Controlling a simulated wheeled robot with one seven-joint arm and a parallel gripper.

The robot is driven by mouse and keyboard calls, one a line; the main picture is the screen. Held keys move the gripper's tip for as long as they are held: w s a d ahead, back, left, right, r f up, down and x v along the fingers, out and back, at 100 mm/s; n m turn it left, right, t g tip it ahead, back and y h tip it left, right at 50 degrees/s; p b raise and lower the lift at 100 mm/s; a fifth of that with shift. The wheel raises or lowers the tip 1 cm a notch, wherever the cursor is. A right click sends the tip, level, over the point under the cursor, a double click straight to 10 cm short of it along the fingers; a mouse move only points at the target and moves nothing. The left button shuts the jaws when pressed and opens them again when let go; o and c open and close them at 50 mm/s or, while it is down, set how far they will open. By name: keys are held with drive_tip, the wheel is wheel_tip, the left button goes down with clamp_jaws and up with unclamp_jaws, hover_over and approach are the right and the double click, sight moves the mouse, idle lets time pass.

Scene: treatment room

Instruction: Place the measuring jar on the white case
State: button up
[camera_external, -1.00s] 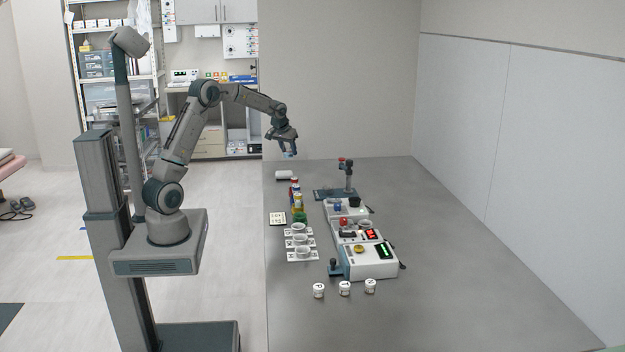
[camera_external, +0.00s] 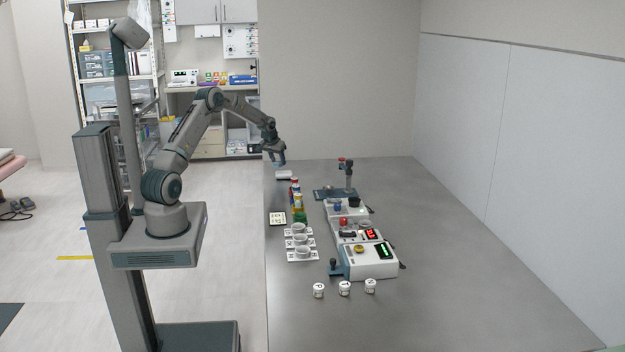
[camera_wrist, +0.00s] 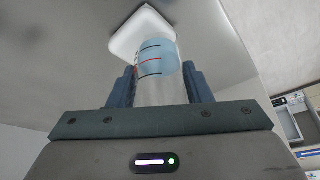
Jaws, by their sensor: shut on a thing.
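My gripper (camera_external: 278,157) is shut on the measuring jar (camera_wrist: 158,62), a clear cylinder with red and black marks and a bluish end. In the wrist view the jar sits between my two dark fingers, with its bluish end pointing at the case. The white case (camera_external: 284,176), a small flat block with rounded corners, lies at the far left corner of the grey table. It also shows in the wrist view (camera_wrist: 124,42), partly hidden behind the jar. In the external view the jar is above the case; I cannot tell if they touch.
Several small coloured bottles (camera_external: 296,200) stand just in front of the case. Nearer are a small white card (camera_external: 277,218), white cups on plates (camera_external: 300,240) and devices with buttons (camera_external: 368,262). The right side of the table is clear.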

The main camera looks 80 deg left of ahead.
drive_tip(key=shift+f, duration=1.1)
drive_tip(key=shift+f, duration=0.25)
drive_tip(key=o, duration=1)
drive_tip(key=shift+r, duration=0.1)
drive_tip(key=shift+r, duration=0.15)
drive_tip(key=shift+r, duration=0.2)
drive_tip(key=b+v, duration=0.1)
drive_tip(key=v, duration=1)
drive_tip(key=shift+d+r, duration=0.15)
drive_tip(key=shift+r, duration=0.2)
